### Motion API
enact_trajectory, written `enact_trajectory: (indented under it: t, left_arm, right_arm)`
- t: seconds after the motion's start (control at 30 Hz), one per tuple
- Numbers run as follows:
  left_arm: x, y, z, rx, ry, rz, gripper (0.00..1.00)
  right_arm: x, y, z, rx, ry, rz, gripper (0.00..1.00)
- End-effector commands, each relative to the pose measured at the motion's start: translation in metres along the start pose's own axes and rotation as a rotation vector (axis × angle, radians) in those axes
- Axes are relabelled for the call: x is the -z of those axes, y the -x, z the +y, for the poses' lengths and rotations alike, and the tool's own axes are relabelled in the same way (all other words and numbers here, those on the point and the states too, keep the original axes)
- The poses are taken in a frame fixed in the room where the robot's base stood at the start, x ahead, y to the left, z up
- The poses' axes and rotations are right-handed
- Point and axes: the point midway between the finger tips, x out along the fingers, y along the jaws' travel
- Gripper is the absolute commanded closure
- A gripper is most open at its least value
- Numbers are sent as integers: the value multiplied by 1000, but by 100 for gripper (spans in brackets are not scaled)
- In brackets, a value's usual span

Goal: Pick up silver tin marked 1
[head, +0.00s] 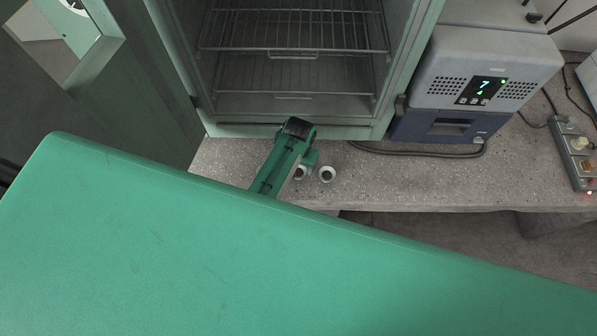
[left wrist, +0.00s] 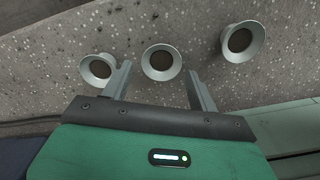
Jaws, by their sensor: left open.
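Three small round silver tins with pale flared rims and dark brown centres stand on the bench in the left wrist view: one at left (left wrist: 97,69), one in the middle (left wrist: 162,64), one at right (left wrist: 240,42). No number is readable on any. In the head view one tin (head: 327,174) shows fully and another (head: 301,173) is partly hidden by my arm; the third is hidden. My left gripper (left wrist: 157,75) is open and empty. Its fingers point at the middle tin, one on either side in the picture; I cannot tell the height gap. My right gripper is not in view.
An open green cabinet with wire shelves (head: 292,54) stands behind the tins. A grey and blue device (head: 478,85) with a lit display sits to its right, a black cable (head: 420,152) before it. A switch box (head: 577,150) is far right. The concrete bench (head: 400,185) is clear right of the tins.

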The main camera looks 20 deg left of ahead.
Motion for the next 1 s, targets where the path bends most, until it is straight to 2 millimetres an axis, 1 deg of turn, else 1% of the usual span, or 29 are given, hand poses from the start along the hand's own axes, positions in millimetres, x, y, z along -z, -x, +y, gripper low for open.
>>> enact_trajectory:
  t: [0.23,0.43,0.5,0.6,0.7,0.93,0.97,1.0]
  left_arm:
    - [1,-11,-1,0,0,-2,40]
    - [2,-33,-3,0,0,-2,40]
    - [3,-42,-3,0,0,-1,40]
    - [3,-50,-3,0,1,-1,40]
    - [2,-54,-3,0,1,-1,40]
    - [2,-55,-3,0,1,1,40]
    - [2,-55,-3,0,1,0,42]
    - [2,-55,-3,0,1,0,50]
  right_arm:
    - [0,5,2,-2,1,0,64]
    - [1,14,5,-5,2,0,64]
    - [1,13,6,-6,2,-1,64]
    - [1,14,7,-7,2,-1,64]
    - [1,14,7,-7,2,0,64]
    - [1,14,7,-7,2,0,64]
    - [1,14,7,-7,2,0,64]
    - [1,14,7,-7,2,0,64]
